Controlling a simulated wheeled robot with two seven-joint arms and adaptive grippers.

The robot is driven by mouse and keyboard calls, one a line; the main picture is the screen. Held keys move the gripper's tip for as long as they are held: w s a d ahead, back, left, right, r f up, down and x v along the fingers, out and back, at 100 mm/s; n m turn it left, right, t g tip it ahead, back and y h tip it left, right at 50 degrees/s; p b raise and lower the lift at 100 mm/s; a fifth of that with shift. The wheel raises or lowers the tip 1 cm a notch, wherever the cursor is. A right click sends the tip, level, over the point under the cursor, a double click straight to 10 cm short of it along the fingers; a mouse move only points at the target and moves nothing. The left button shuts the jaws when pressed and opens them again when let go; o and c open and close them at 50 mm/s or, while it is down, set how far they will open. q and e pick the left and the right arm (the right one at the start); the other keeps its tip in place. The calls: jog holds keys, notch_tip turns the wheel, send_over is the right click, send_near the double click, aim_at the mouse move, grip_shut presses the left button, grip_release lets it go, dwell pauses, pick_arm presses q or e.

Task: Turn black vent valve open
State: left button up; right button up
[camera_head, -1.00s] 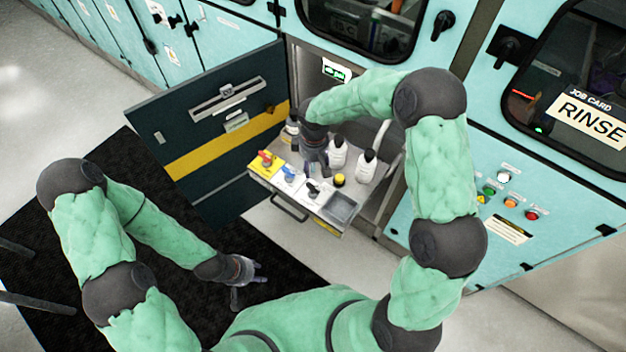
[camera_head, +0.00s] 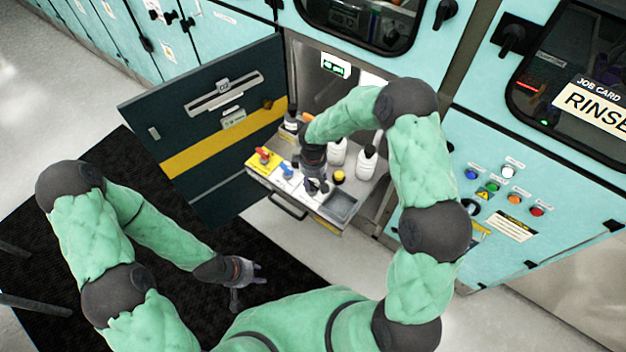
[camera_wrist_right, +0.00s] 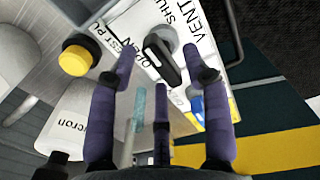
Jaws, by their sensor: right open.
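The black vent valve (camera_wrist_right: 163,60) is a black lever on a round grey knob, on a white plate lettered OPEN, SHUT and VENT in the right wrist view. The lever lies slanted between the two words OPEN and SHUT. My right gripper (camera_wrist_right: 157,52) is open, with its purple fingers on either side of the lever; whether they touch it I cannot tell. In the head view my right gripper (camera_head: 315,178) hangs over the drawer panel and hides most of this valve. My left gripper (camera_head: 252,283) is open and empty over the black mat, far from the valve.
The pulled-out drawer (camera_head: 290,207) also carries a red valve (camera_head: 263,155), a blue valve (camera_head: 286,170), a yellow-topped black knob (camera_head: 339,176) and white bottles (camera_head: 366,162). A dark open door (camera_head: 200,130) stands to the left. The black mat (camera_head: 150,290) lies in front.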

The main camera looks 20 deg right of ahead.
grip_shut()
jog(key=n+p, duration=0.2)
jog(key=n, duration=0.2)
jog(key=shift+r, duration=0.15)
jog(key=n+p, duration=0.1)
jog(key=n, duration=0.1)
jog(key=n+p, duration=0.1)
jog(key=n, duration=0.2)
jog(key=shift+w+a, duration=0.1)
jog(key=shift+a, duration=0.1)
jog(key=n+p, duration=0.2)
jog(key=n, duration=0.2)
jog(key=shift+a+n+p, duration=0.1)
jog(key=shift+n+p, duration=1.1)
jog(key=shift+n, duration=1.3)
